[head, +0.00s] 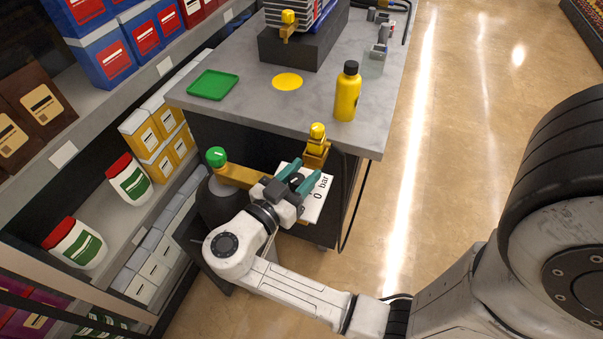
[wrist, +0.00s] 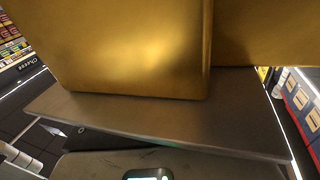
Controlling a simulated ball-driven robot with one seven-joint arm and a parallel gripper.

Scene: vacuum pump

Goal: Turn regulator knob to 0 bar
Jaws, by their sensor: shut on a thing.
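My gripper (head: 307,169) has teal fingers and reaches over the front of the vacuum pump's brass body (head: 242,176), below the counter edge. The fingers are closed around a dark regulator knob (head: 297,179), mostly hidden between them. A white sign reading "0 bar" (head: 320,192) lies just right of and below the fingers, partly covered by them. The knob's pointer or scale cannot be made out. In the wrist view a large brass block (wrist: 135,45) fills the top, and the knob is not clearly visible.
A green knob (head: 216,157) sits at the brass body's left end and a yellow-topped fitting (head: 318,136) at its right. The grey counter (head: 235,117) above carries a yellow bottle (head: 347,92) and green tray (head: 213,85). Shelves stand left; the floor at right is clear.

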